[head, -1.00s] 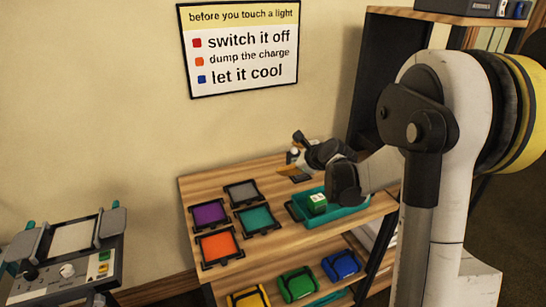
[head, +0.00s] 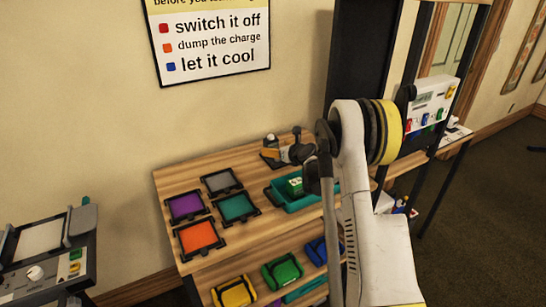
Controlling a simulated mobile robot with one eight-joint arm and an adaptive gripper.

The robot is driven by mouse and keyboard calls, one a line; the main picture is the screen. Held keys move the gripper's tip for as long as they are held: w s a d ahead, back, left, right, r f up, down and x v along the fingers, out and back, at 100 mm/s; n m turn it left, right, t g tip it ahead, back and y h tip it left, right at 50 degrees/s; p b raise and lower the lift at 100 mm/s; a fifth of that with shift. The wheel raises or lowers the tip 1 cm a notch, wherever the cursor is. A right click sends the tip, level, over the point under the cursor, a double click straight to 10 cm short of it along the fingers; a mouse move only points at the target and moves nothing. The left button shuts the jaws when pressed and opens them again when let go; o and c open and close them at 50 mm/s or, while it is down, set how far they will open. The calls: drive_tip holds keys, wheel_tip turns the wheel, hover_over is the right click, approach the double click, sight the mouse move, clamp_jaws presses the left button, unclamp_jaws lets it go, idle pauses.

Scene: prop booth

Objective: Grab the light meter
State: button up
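A small object with a pale top (head: 271,142), possibly the light meter, stands at the back of the wooden shelf top (head: 240,159). It is too small to identify for certain. My gripper (head: 283,153) is low over the back right of the shelf top, right beside this object in the picture. Its fingers are small, dark and partly merged with dark shapes there. I cannot tell whether they are open or touching the object. My arm hides the right part of the shelf.
A teal tray (head: 277,194) holding a green and white box (head: 295,186) lies in front of my gripper. Framed purple (head: 186,206), grey (head: 221,181), teal (head: 237,206) and orange (head: 198,237) gels lie left. Colored pouches (head: 283,270) sit below. A control panel (head: 45,265) stands at lower left.

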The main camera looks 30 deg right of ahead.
sight(273, 146)
drive_tip(key=x, duration=0.3)
drive_tip(key=shift+w+f+b, duration=0.1)
drive_tip(key=shift+f+b, duration=0.05)
drive_tip(key=shift+b, duration=0.25)
drive_tip(key=c, duration=1.5)
